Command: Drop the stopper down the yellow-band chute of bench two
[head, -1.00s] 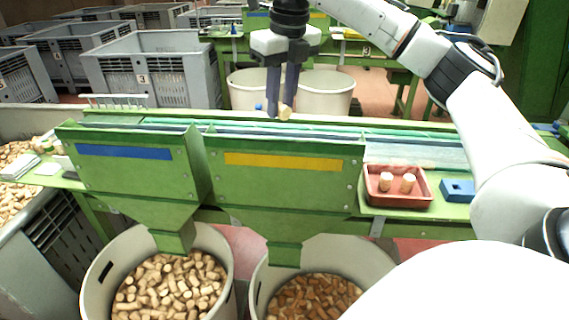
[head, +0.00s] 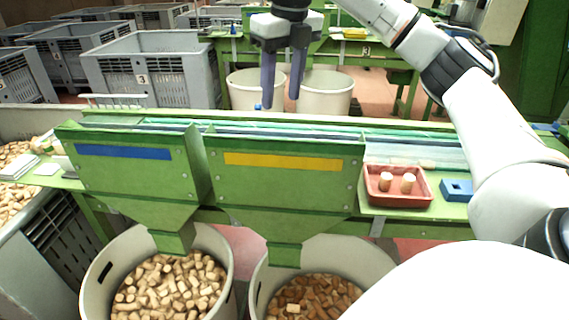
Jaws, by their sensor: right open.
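My right gripper (head: 281,101) is open and empty, above the back edge of the yellow-band chute (head: 285,190). The chute is a green hopper with a yellow stripe and a spout at the bottom. Its spout opens over a white bin (head: 373,262) of brown corks. A paler stopper (head: 293,308) lies on top of the corks in this bin. My left gripper is not in view.
The blue-band chute (head: 125,175) stands to the left, above another bin (head: 97,262) of pale corks. A red tray (head: 399,200) with two upright corks and a blue block (head: 457,191) are on the right. Grey crates (head: 150,72) stand behind.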

